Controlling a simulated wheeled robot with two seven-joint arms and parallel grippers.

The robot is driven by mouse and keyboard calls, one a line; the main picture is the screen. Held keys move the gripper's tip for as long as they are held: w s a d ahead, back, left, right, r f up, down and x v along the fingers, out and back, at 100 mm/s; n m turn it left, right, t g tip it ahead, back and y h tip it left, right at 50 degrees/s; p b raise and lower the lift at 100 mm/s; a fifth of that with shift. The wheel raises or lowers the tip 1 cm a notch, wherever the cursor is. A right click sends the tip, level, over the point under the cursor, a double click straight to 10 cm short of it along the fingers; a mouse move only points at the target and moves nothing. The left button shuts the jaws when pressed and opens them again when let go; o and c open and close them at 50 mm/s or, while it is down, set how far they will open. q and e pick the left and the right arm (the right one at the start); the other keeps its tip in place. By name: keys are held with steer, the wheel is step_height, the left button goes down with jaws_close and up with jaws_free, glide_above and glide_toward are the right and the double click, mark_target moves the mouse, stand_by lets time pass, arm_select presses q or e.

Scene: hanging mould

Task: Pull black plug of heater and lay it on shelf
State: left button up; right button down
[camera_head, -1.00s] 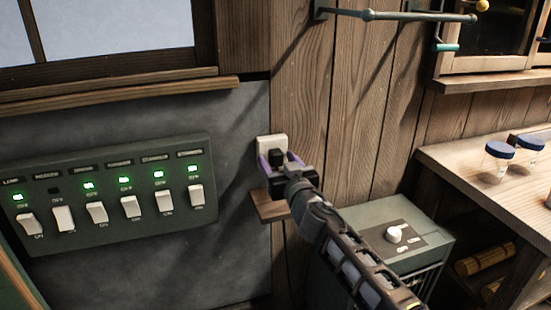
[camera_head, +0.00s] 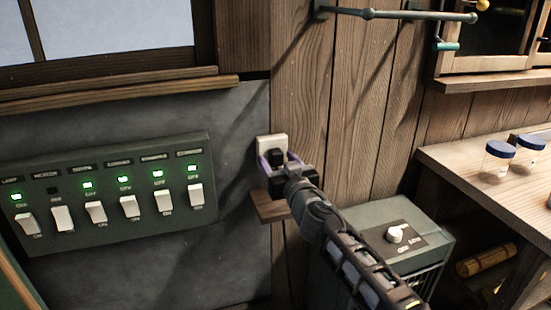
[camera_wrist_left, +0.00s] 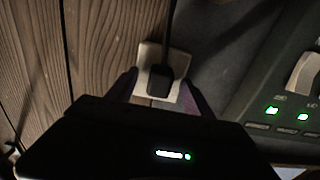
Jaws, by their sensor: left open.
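The black plug (camera_head: 276,157) sits in the pale wall socket (camera_head: 271,142) on the wooden post. In the left wrist view the plug (camera_wrist_left: 159,82) shows against the socket (camera_wrist_left: 150,54), with its dark cord running up the picture. My left gripper (camera_head: 274,163) is open, its purple-sided fingers on either side of the plug; I cannot tell whether they touch it. The left wrist view shows the fingertips (camera_wrist_left: 159,78) apart around the plug. The small wooden shelf (camera_head: 267,207) is just below the socket, partly hidden by my gripper. The green heater (camera_head: 380,215) stands below right. My right gripper is not in view.
A green panel with several switches and lit lamps (camera_head: 110,190) is on the wall at left. A wooden bench (camera_head: 470,175) with blue-lidded jars (camera_head: 499,160) stands at right. A metal rail (camera_head: 400,15) is above. The wooden wall right of the socket is clear.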

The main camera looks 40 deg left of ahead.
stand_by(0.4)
arm_select(q)
jaws_close()
stand_by(0.5)
steer(key=shift+d, duration=0.1)
stand_by(0.4)
steer(key=shift+b+v, duration=0.75)
steer(key=shift+v, duration=2.15)
